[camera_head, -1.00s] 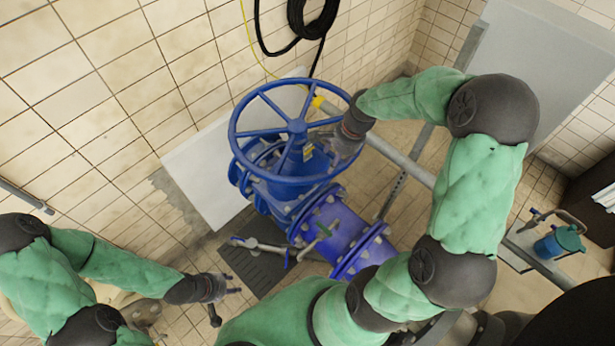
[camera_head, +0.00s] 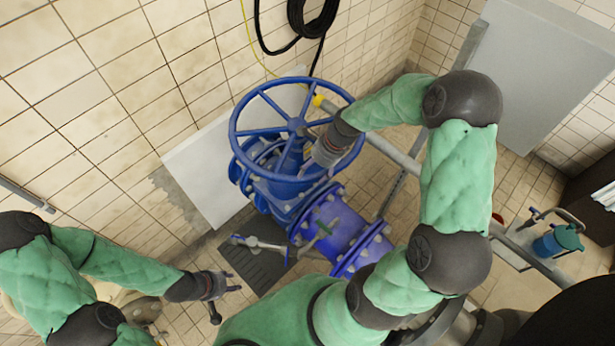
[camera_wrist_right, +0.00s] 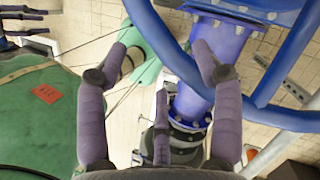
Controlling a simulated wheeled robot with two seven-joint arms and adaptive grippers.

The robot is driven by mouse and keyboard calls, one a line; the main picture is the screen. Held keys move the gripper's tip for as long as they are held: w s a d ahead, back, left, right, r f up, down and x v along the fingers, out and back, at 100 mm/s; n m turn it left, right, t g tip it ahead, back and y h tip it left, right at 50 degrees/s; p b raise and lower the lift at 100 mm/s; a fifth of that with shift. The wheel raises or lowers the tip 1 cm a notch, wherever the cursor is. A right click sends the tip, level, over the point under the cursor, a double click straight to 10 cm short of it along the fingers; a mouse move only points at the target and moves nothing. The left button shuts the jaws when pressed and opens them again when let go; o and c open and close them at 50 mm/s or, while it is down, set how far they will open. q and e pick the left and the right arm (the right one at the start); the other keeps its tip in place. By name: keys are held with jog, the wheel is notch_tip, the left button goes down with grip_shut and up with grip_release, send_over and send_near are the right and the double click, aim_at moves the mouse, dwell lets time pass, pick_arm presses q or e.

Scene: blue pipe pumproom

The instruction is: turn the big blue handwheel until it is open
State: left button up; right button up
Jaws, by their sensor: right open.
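The big blue handwheel (camera_head: 240,145) lies tilted toward me on top of the blue valve (camera_head: 285,190), its spokes and hub in clear view. My right gripper (camera_head: 318,155) is at the wheel's near right side and covers part of the rim. In the right wrist view, my right gripper's fingers (camera_wrist_right: 165,75) are spread apart. The wheel's blue rim (camera_wrist_right: 172,45) passes between them, close to the right-hand finger; I cannot tell whether they touch. My left gripper (camera_head: 236,283) is low at the left, open and empty, away from the wheel.
A blue flanged pipe (camera_head: 345,235) runs from the valve toward me. A small lever (camera_head: 258,244) juts out left of it. A black hose (camera_head: 312,20) hangs on the tiled wall. A teal pump (camera_head: 560,242) stands at right.

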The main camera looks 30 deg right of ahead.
aim_at(308, 178)
jog(key=shift+x, duration=2.2)
grip_shut()
jog(key=shift+d, duration=0.15)
